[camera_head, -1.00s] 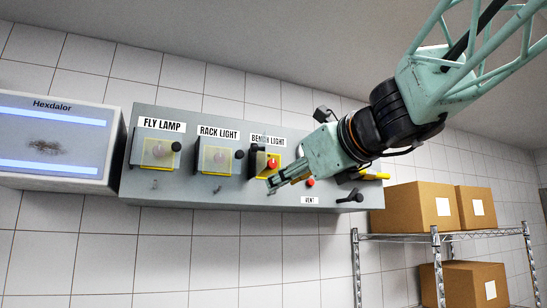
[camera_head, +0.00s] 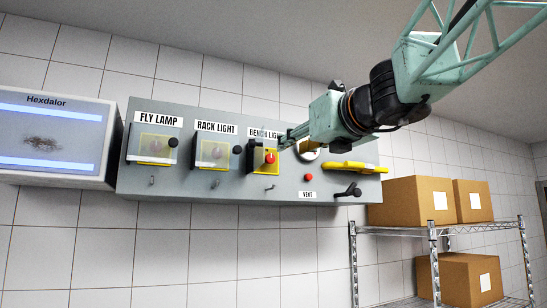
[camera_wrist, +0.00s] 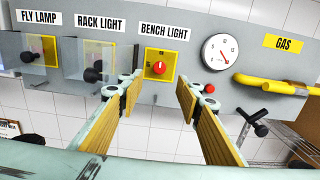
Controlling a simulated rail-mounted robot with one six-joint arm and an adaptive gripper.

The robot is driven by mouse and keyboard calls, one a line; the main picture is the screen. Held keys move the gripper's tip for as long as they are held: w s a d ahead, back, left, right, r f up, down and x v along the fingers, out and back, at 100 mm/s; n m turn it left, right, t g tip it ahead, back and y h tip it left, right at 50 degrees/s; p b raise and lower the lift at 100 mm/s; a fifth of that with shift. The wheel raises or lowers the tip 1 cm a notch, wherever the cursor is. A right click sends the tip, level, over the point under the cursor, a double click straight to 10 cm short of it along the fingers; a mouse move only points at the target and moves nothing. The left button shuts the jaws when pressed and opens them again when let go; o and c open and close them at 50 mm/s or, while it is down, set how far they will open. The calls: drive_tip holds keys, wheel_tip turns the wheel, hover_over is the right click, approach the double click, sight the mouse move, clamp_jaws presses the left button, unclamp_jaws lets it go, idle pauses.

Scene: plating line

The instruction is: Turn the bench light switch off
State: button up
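The bench light switch is a round red knob (camera_head: 270,158) on a yellow plate, under the BENCH LIGHT label on the grey panel (camera_head: 232,187). It also shows uncovered in the wrist view, as a red knob (camera_wrist: 159,67) with a small light mark. My gripper (camera_head: 283,141) is up and to the right of the knob in the head view, partly over the label. In the wrist view my gripper (camera_wrist: 159,84) has its two wood-coloured fingers spread wide and empty, with the knob seen between and beyond their tips. I cannot tell the distance to the panel.
Clear covers stand over the FLY LAMP (camera_head: 154,149) and RACK LIGHT (camera_head: 212,154) switches. Boxes (camera_head: 413,201) stand on a shelf at right.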

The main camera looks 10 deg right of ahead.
sight(271, 157)
drive_tip(key=shift+w+a+p, duration=0.15)
drive_tip(key=shift+w+a, duration=0.25)
drive_tip(key=shift+w, duration=1.8)
drive_tip(key=shift+w+a+p, duration=0.1)
drive_tip(key=shift+w+a, duration=0.35)
drive_tip(key=shift+w, duration=1.75)
drive_tip(key=shift+w+a+p, duration=0.15)
drive_tip(key=shift+w+a, duration=0.25)
drive_tip(key=shift+w, duration=1.8)
drive_tip(key=c, duration=0.8)
